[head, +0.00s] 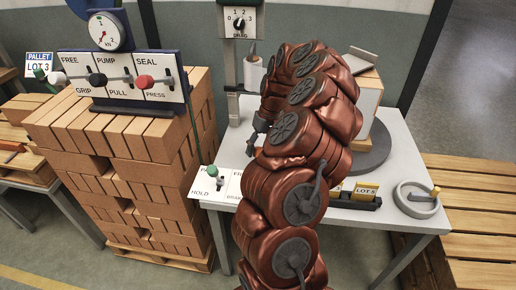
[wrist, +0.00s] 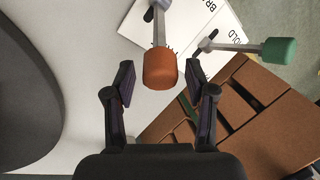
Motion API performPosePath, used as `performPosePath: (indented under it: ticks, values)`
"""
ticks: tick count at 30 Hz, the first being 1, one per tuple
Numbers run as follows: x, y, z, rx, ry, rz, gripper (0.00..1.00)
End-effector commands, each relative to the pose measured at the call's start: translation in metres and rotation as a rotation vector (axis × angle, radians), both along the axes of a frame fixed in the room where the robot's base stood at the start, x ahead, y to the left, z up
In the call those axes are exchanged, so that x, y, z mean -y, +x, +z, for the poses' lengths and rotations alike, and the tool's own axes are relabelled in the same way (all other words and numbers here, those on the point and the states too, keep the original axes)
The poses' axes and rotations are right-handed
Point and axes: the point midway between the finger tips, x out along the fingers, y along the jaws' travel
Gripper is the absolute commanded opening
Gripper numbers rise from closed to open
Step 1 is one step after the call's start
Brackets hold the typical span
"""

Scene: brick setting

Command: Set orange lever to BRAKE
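The orange lever (wrist: 160,69) shows in the wrist view as an orange knob on a grey shaft, rising from a white label plate (wrist: 178,32). Lettering reading "BR" is partly visible on that plate. My gripper (wrist: 161,84) is open, with one finger on each side of the knob and clear gaps. In the head view, my arm hides the orange lever; the white plate (head: 208,190) shows partly, with "BRAK" at its right part. My gripper (head: 252,142) is small and dark there, beside the arm. I cannot tell the lever's exact setting.
A green-knobbed lever (wrist: 279,50) stands close beside the orange one, near "HOLD". A brick stack (head: 130,150) stands left, below a three-lever panel (head: 120,78).

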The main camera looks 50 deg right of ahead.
Motion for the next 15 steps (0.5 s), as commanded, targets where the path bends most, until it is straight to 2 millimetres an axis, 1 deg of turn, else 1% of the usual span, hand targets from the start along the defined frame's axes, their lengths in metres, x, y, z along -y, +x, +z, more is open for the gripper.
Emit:
performPosePath:
  ticks: [1, 2, 12, 15]
  values:
    - [0.0000, 0.0000, 0.0000, 0.000, 0.000, 0.000, 0.47]
    - [-0.0001, 0.0000, 0.0000, 0.000, 0.000, 0.000, 0.44]
    - [0.0000, -0.0001, 0.0000, -0.001, 0.000, 0.000, 0.08]
    - [0.0000, -0.0001, 0.0000, -0.001, 0.000, 0.000, 0.00]
